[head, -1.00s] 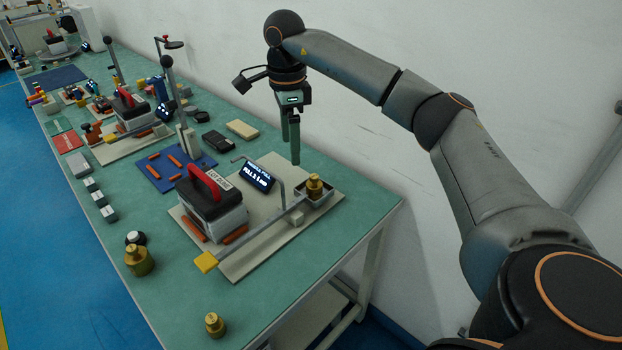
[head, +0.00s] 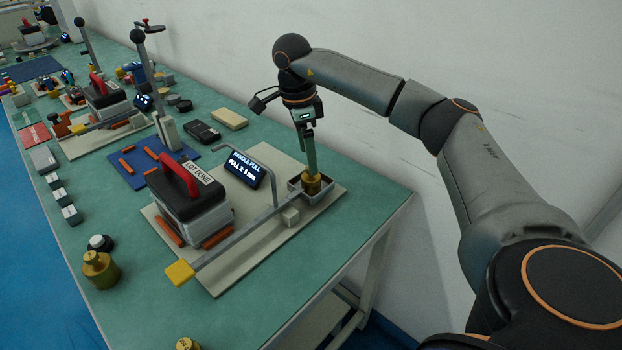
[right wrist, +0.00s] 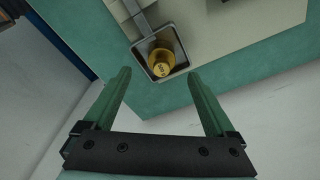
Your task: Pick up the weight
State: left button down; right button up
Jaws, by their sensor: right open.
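A brass weight (head: 311,183) stands in a small square metal pan (head: 322,196) at the end of the lever on the near test rig. In the right wrist view the weight (right wrist: 161,62) sits inside the pan, ahead of the fingertips. My right gripper (head: 311,172) is open, pointing down just above the weight, and its green fingers partly cover the weight in the head view. In the right wrist view nothing is between the fingers (right wrist: 158,80). Two other brass weights stand on the bench, a large one (head: 101,270) at left and a small one (head: 187,344) at the bottom edge. My left gripper is not seen.
The rig holds a black block with a red handle (head: 190,180), a lit display (head: 243,169) and a lever with a yellow end (head: 180,273). A bent metal rod stands close left of the pan. The wall is behind; the bench's right corner is clear.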

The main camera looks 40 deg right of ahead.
aim_at(311, 178)
jog(key=shift+s+d+f, duration=0.1)
jog(key=shift+d+f, duration=0.15)
jog(key=shift+f, duration=1.1)
jog(key=shift+d+f, duration=0.2)
jog(key=shift+f, duration=1.15)
jog(key=shift+c, duration=0.4)
grip_shut()
